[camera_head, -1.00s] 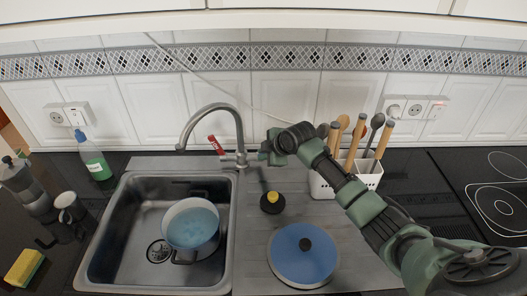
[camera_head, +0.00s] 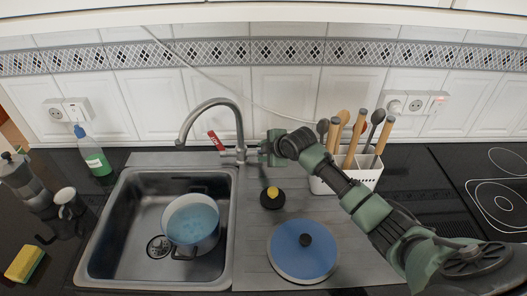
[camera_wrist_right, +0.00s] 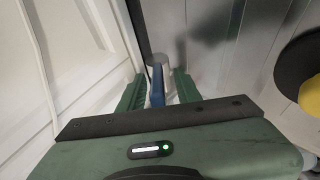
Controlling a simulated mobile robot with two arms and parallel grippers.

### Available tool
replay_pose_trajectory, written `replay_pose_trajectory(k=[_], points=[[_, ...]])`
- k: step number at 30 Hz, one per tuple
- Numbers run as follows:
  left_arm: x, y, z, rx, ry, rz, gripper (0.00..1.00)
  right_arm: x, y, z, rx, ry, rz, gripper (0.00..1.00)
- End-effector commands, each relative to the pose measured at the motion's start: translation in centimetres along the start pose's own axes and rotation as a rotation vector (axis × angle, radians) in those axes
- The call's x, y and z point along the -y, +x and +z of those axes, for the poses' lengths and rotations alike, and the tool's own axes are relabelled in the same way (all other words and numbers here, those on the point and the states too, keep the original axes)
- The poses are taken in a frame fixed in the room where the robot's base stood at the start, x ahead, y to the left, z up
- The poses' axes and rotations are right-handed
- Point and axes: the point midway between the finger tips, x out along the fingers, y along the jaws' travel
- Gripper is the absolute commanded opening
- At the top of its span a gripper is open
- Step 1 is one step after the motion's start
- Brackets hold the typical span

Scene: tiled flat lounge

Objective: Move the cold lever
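The tap (camera_head: 240,130) stands behind the sink, with a red lever (camera_head: 216,141) on its left side. My right gripper (camera_head: 262,150) is at the right side of the tap and hides that side in the head view. In the right wrist view, a blue lever (camera_wrist_right: 157,85), the cold one by its colour, stands between the two green fingers of my right gripper (camera_wrist_right: 159,88). The fingers are apart, with a visible gap on each side of the lever. A grey metal tap part (camera_wrist_right: 160,60) is just beyond it. My left gripper is not in view.
A pot (camera_head: 191,222) sits in the sink (camera_head: 130,235). A white utensil holder (camera_head: 365,178) stands close behind the arm. A soap bottle (camera_head: 93,155) is left.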

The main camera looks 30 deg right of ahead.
Motion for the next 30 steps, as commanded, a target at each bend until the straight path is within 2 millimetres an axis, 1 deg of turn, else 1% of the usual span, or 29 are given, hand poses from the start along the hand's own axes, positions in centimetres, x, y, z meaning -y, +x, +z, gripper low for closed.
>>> replay_pose_trajectory(k=[5,8,11,18,21,25,30], points=[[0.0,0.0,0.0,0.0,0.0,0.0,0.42,-0.1,-0.1,0.0,-0.001,0.0,0.002,0.34],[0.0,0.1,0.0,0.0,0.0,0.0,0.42,-0.1,-0.7,0.0,-0.001,-0.001,0.004,0.34],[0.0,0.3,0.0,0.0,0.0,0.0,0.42,-0.1,-1.9,0.1,-0.001,-0.002,0.004,0.34],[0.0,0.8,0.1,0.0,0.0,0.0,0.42,0.0,-5.7,0.1,0.0,-0.003,0.003,0.34],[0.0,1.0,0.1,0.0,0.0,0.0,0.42,0.0,-6.8,0.1,0.0,-0.001,0.001,0.34],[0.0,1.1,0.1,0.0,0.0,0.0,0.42,0.0,-7.7,0.0,0.0,-0.001,0.001,0.34],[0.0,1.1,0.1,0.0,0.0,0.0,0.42,0.0,-7.8,0.0,0.0,0.0,0.0,0.34]])
